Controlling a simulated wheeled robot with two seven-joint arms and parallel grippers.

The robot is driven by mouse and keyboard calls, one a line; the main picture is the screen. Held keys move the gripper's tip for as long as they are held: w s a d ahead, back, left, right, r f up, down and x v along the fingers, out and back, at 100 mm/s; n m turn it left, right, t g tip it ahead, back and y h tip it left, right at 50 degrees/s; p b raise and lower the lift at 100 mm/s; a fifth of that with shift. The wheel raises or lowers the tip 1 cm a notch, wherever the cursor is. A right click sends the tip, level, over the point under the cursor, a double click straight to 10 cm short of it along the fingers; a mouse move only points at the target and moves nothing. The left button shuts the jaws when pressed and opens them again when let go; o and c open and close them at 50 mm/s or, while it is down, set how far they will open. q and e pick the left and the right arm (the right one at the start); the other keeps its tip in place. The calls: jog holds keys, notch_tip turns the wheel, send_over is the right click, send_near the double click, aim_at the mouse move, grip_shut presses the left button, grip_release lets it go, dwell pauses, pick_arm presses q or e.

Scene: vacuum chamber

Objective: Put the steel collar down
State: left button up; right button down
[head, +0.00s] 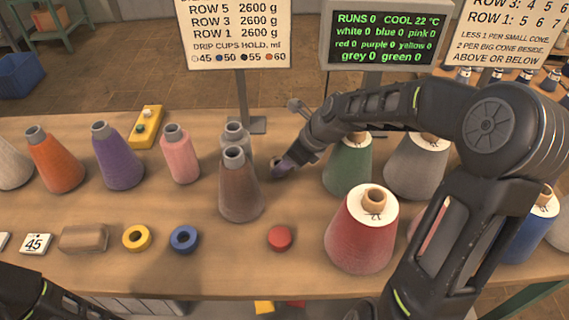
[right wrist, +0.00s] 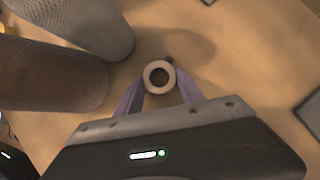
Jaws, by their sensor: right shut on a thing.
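The steel collar (right wrist: 158,77) shows in the right wrist view as a small ring with a pale top face and a dark hole. My right gripper (right wrist: 157,90) is shut on it, one purple finger on each side. In the head view the collar (head: 276,161) is small and dark, partly hidden by my right gripper (head: 281,167), just right of the brown cone. I cannot tell whether the collar touches the table. Only part of my left arm shows at the bottom left; its fingers are not in view.
A brown cone (head: 240,190) and a grey cone (head: 237,135) stand close left of the right gripper. Green (head: 347,168) and red (head: 362,235) cones stand to its right. A red disc (head: 280,238) lies in front. Bare wood (head: 295,205) lies between.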

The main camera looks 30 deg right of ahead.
jog(key=shift+f, duration=0.3)
jog(key=c, duration=0.7)
grip_release()
jog(key=v, duration=1.2)
jog(key=shift+r, duration=0.1)
jog(key=shift+a, duration=0.1)
